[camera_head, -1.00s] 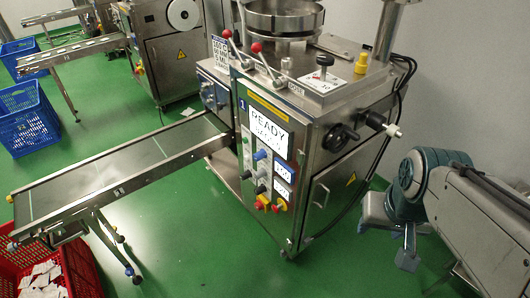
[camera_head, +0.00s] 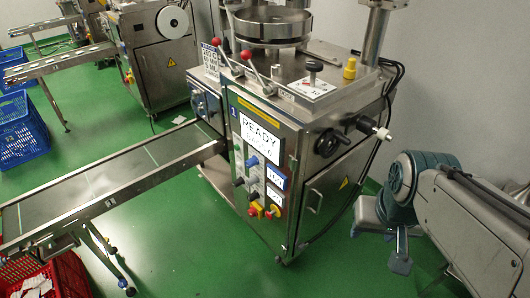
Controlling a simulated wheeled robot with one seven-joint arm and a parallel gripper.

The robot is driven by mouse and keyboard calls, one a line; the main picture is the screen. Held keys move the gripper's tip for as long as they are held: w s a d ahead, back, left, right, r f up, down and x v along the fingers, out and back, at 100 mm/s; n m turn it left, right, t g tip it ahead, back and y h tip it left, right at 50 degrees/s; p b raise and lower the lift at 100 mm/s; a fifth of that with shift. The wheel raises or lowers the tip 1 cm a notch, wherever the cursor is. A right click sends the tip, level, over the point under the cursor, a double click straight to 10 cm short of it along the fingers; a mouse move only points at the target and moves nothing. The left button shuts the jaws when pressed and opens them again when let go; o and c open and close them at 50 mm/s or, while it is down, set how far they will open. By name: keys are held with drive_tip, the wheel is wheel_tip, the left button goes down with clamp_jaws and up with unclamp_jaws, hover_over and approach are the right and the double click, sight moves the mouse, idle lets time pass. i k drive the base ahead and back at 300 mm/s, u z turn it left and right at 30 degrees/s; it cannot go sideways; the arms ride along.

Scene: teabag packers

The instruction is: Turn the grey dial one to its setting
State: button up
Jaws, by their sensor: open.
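The packing machine marked 1 (camera_head: 305,165) has a front control panel (camera_head: 256,104) with a screen reading READY. Below the screen are a blue knob (camera_head: 252,161), a black knob (camera_head: 238,181) and a small greyish dial (camera_head: 253,179). The dials are too small for me to read their pointers. Two small white displays with digits (camera_head: 274,177) sit right of them. My gripper (camera_head: 378,243) is open and empty at the right, in front of the machine's right side, well apart from the panel. It points downward.
A red and a yellow control (camera_head: 255,209) sit low on the panel. A handwheel (camera_head: 327,143) and white-tipped handle (camera_head: 384,134) stick out on the right side. A conveyor (camera_head: 90,190) extends left above a red crate (camera_head: 62,274). Green floor is clear in front.

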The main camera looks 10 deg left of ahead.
sight(251, 181)
drive_tip(key=u, duration=0.2)
drive_tip(key=i, duration=0.5)
drive_tip(key=u, duration=0.65)
drive_tip(key=i, duration=0.5)
drive_tip(key=u, duration=0.2)
